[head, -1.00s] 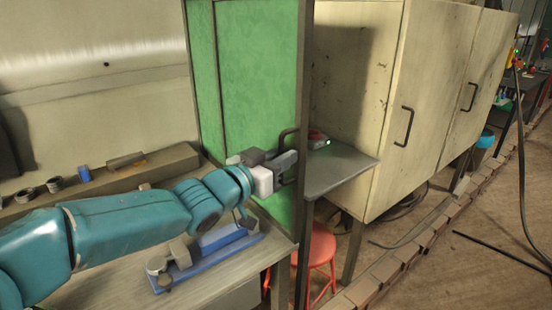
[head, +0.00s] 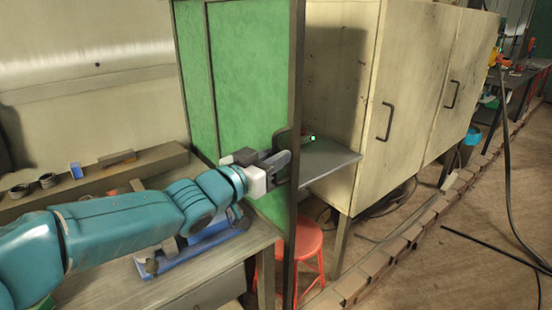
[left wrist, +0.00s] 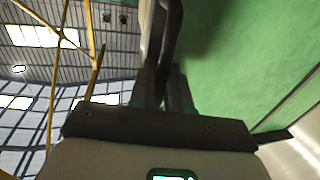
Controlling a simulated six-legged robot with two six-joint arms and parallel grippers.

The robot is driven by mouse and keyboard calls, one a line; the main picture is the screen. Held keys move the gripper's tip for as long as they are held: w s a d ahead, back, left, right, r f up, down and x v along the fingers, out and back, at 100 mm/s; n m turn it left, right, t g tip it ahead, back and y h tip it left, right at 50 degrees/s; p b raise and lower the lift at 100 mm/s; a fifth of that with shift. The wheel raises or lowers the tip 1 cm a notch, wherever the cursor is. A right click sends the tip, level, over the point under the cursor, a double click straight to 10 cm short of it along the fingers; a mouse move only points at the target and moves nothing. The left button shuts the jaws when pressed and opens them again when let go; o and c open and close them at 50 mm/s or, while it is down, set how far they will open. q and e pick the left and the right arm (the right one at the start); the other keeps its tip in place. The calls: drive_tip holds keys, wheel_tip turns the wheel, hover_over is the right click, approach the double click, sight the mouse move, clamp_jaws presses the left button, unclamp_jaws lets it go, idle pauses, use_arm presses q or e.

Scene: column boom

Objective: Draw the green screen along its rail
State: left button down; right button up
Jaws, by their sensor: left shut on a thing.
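The green screen (head: 250,70) stands upright at the picture's middle in the head view, with a dark upright post (head: 297,75) along its right edge. A dark bar handle (head: 283,138) is on the screen near that post. My left gripper (head: 279,166) is shut on this handle, its fingers on either side of the bar. In the left wrist view, the handle (left wrist: 172,40) runs up from between the fingers (left wrist: 164,92), with green screen (left wrist: 240,60) to the right. The rail cannot be made out. My right gripper is not in view.
A workbench (head: 215,275) with a blue tool (head: 205,245) lies below my left arm. Right of the post are a grey shelf (head: 330,165) with a green-lit device (head: 312,138), a pale cabinet (head: 415,90), a red stool (head: 308,245) and a low brick edging (head: 385,250).

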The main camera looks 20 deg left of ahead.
use_arm(q)
drive_tip(key=c, duration=1.3)
unclamp_jaws()
drive_tip(key=shift+w+a, duration=0.1)
drive_tip(key=p+v, duration=0.1)
drive_tip(key=v, duration=1.5)
drive_tip(key=shift+r, duration=0.1)
